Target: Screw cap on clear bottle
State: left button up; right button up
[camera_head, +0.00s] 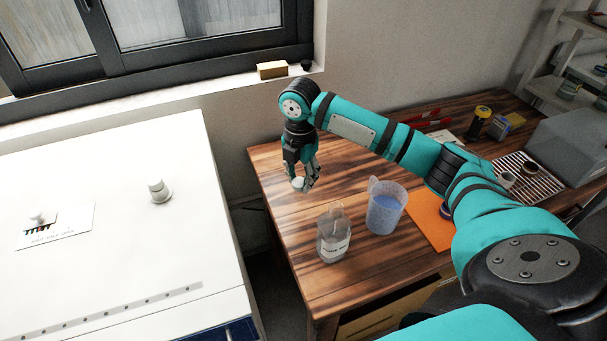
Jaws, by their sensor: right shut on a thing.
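The clear bottle (333,236) stands upright on the wooden table near its left front part, with a label on its side. My right gripper (303,184) is behind the bottle and a little to its left in the picture, apart from it. It is shut on a small white thing, which looks like the cap (298,184). The gripper's fingers point down and partly hide the cap. My left gripper does not show.
A beaker of blue liquid (385,208) stands just right of the bottle, near an orange mat (430,222). The wooden table (270,160) is bare at its left edge. A white oven (120,240) stands left across a gap. A metal rack (540,182) is at right.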

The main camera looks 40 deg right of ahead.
jog(key=s+a+r+m, duration=0.2)
jog(key=s+a+m, duration=0.4)
jog(key=m, duration=0.5)
jog(key=s+a+r+m, duration=0.3)
jog(key=s+a+m, duration=0.4)
jog(key=m, duration=0.5)
jog(key=shift+s, duration=0.85)
